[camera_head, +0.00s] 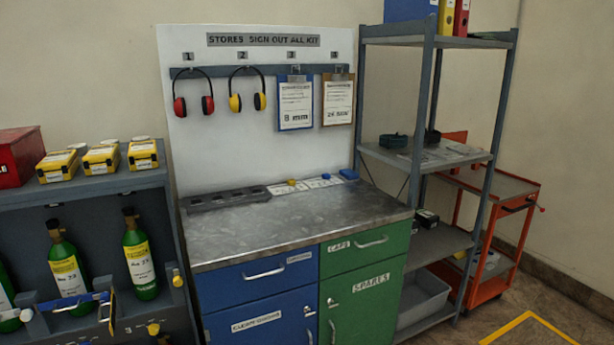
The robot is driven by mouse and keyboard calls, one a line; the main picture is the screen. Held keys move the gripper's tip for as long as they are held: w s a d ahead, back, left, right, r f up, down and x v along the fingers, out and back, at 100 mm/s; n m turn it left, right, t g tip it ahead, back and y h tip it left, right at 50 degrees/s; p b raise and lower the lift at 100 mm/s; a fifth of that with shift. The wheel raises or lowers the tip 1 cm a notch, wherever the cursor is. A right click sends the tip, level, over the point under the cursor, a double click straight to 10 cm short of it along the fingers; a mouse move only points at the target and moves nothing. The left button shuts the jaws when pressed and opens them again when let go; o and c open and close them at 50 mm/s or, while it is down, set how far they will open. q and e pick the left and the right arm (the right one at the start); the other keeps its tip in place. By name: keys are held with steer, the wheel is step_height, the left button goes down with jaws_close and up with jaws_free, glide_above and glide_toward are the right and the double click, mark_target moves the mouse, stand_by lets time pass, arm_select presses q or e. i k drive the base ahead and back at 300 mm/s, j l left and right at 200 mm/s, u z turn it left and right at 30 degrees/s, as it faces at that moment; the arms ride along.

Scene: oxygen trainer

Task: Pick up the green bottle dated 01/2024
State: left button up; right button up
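Several green bottles with black valve tops stand in the grey rack (90,192) at the left. One bottle with a white and yellow label (139,262) stands at the rack's right side. A third bottle (5,295) is cut off by the left picture edge. The print on their labels is too small to read surely, so I cannot tell which bears 01/2024. A blue bar (72,301) crosses in front of the middle bottle. Neither of my grippers shows in the head view.
Yellow cases (101,158) and a red box (18,157) sit on top of the rack. A metal-topped bench (295,220) with blue and green fronts stands to the right. Farther right are a grey shelf unit (428,163) and an orange trolley (500,185).

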mark_target(136, 246)
steer(key=k+j+u, duration=0.1)
steer(key=j+u, duration=0.25)
steer(key=j, duration=1.45)
steer(key=i+l+u, duration=0.1)
steer(key=l, duration=0.4)
steer(key=i+l+u, duration=0.15)
steer(key=l, duration=0.35)
steer(key=i+l+u, duration=0.1)
steer(key=l, duration=0.45)
steer(key=i+l+u, duration=0.1)
steer(key=l, duration=0.45)
steer(key=i+l+u, duration=0.1)
steer(key=l, duration=0.45)
steer(key=i+j, duration=0.05)
steer(key=i, duration=0.05)
